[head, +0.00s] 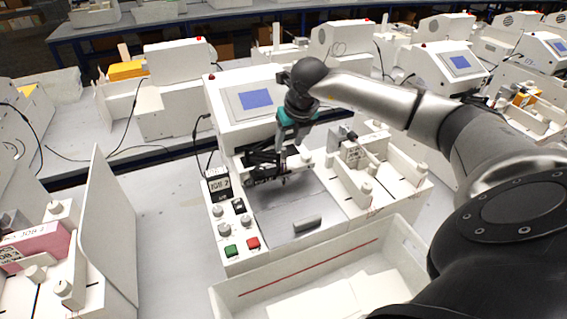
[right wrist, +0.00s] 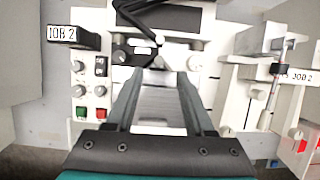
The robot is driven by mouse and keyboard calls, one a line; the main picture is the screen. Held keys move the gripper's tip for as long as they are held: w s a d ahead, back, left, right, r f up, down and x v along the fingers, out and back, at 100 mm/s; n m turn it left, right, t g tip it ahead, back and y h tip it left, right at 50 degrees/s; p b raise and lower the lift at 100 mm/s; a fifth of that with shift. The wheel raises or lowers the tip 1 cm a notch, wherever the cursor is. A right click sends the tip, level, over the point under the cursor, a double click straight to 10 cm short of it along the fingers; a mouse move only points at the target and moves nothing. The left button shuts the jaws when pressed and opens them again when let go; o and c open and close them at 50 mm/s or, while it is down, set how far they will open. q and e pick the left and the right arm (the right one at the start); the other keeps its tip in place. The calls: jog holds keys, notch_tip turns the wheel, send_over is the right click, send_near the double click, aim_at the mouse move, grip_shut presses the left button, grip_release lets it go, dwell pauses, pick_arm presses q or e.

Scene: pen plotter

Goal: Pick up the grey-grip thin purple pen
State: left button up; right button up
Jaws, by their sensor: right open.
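My right gripper (head: 290,145) hangs over the drawing bed of the middle pen plotter (head: 240,105), near its dark carriage (head: 262,165). In the right wrist view its two fingers (right wrist: 158,78) are apart, with nothing held between them. The carriage, with a pale knob, is just beyond the fingertips. A thin pen-like rod (right wrist: 274,88) stands in the white holder to the right of the gripper, beside the JOB 2 label. Its colours are too small to tell, so I cannot be sure it is the grey-grip purple pen. My left gripper is not in view.
The control panel (head: 232,225) with knobs and green and red buttons lies left of the bed. A grey block (head: 307,225) lies at the bed's front. A white bin (head: 232,298) with paper stands in front. Other plotters stand around on the benches.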

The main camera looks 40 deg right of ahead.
aim_at(285, 149)
jog(key=shift+w+p+x, duration=0.15)
jog(key=shift+p+x, duration=0.2)
jog(key=shift+x, duration=1.15)
jog(key=shift+w+p+x, duration=0.15)
jog(key=shift+p+x, duration=0.15)
jog(key=shift+x, duration=1.25)
jog(key=shift+r, duration=0.2)
grip_shut()
